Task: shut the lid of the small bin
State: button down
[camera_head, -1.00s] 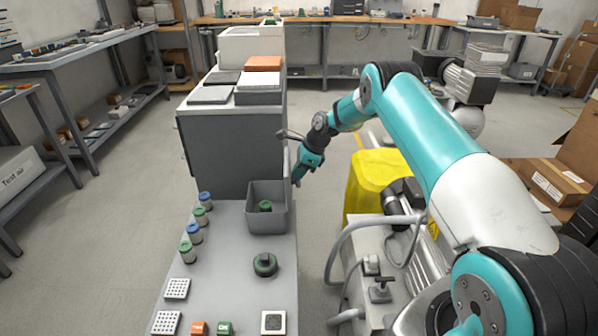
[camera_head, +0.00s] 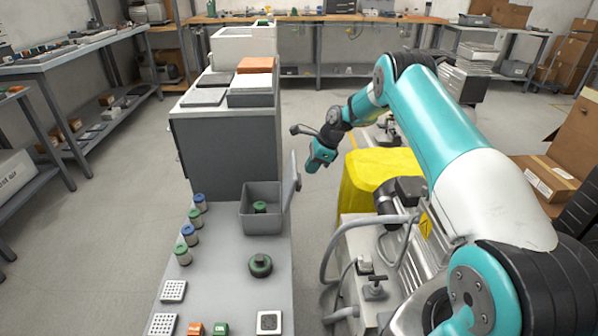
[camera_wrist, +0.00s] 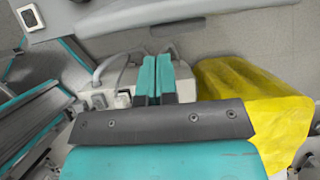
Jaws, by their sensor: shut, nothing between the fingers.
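The small grey bin (camera_head: 246,222) stands on the bench in the head view, with a green round part (camera_head: 260,207) inside. Its lid (camera_head: 292,182) is open, standing steeply up from the bin's right side and leaning slightly right. My gripper (camera_head: 313,168) is right of the lid, with a small gap between them in the picture. Its two teal fingers are together with nothing between them in the wrist view (camera_wrist: 155,64). A pale grey strip (camera_wrist: 180,14) crosses the top of the wrist view; I cannot tell whether it is the lid.
A dark grey cabinet (camera_head: 225,155) stands behind the bin. Several capped jars (camera_head: 189,235) line the bench's left side, and a green-topped round part (camera_head: 260,265) sits in front of the bin. A yellow cover (camera_head: 375,180) and compressor machinery (camera_head: 385,250) stand on the right.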

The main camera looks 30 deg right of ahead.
jog(key=s+d+f+v, duration=0.1)
jog(key=v, duration=0.6)
jog(key=s+a+r+n, duration=0.4)
jog(key=a+r+n, duration=0.15)
jog(key=a, duration=0.25)
jog(key=s+a+r+n+g, duration=0.1)
jog(key=s+a+r+n, duration=0.4)
jog(key=a+r, duration=0.25)
jog(key=s+a+r+n, duration=0.4)
jog(key=a+r+n, duration=0.15)
jog(key=a, duration=0.25)
jog(key=s+a+r+n, duration=0.1)
jog(key=s+a+n, duration=0.3)
jog(key=s, duration=0.5)
jog(key=s+a+r+n+g, duration=0.1)
jog(key=s+a+n, duration=0.1)
jog(key=s+n, duration=0.5)
jog(key=s+a+r+n, duration=0.15)
jog(key=s+n, duration=0.25)
jog(key=s, duration=0.6)
notch_tip(320, 180, up, 13)
jog(key=p, duration=1.3)
jog(key=shift+w+a+f, duration=0.25)
jog(key=shift+w+a, duration=0.1)
jog(key=shift+a, duration=0.05)
